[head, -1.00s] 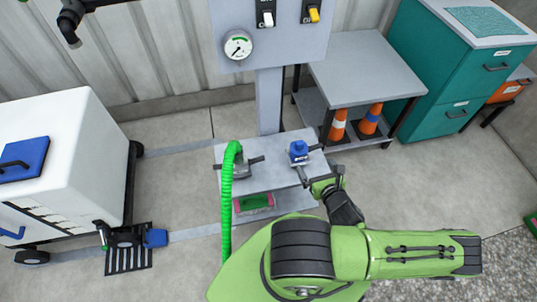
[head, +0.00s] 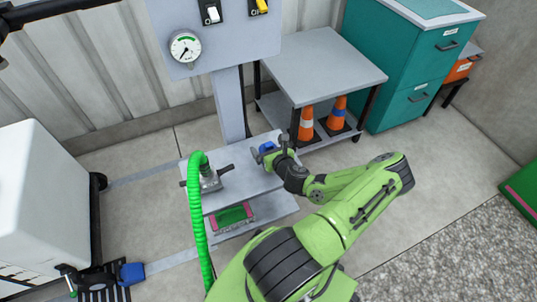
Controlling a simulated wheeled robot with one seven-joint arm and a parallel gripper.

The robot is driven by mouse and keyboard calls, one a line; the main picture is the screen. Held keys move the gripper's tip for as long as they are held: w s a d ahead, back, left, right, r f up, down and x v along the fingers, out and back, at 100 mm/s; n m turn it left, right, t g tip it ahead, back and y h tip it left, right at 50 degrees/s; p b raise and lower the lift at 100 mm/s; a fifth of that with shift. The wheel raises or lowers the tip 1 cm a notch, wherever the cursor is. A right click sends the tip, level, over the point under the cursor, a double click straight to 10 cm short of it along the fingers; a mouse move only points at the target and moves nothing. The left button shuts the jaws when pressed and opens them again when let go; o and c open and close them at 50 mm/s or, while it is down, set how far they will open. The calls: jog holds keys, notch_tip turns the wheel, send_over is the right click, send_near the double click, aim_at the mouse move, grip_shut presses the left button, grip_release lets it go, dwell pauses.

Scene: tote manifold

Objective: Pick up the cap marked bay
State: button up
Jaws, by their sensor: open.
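A blue cap (head: 266,147) sits on the right part of the grey shelf (head: 245,187) on the stand. No mark on it can be read at this size. My gripper (head: 271,153) is open at this cap, its dark fingers close around or beside it; my gripper and wrist hide much of the cap, and I cannot tell whether they touch. A second blue cap (head: 131,273) is at the lower left, by a black rack near the floor.
A green hose (head: 200,225) with a grey coupling (head: 209,180) stands on the shelf's left part. A pink-rimmed tray (head: 232,216) lies below. A grey table (head: 325,66) with two orange cones and a teal cabinet (head: 400,75) stand behind right. A white tank (head: 45,205) is at left.

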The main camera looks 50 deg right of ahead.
jog(key=c, duration=1.3)
jog(key=shift+o, duration=0.3)
notch_tip(320, 180, up, 10)
jog(key=p, duration=0.5)
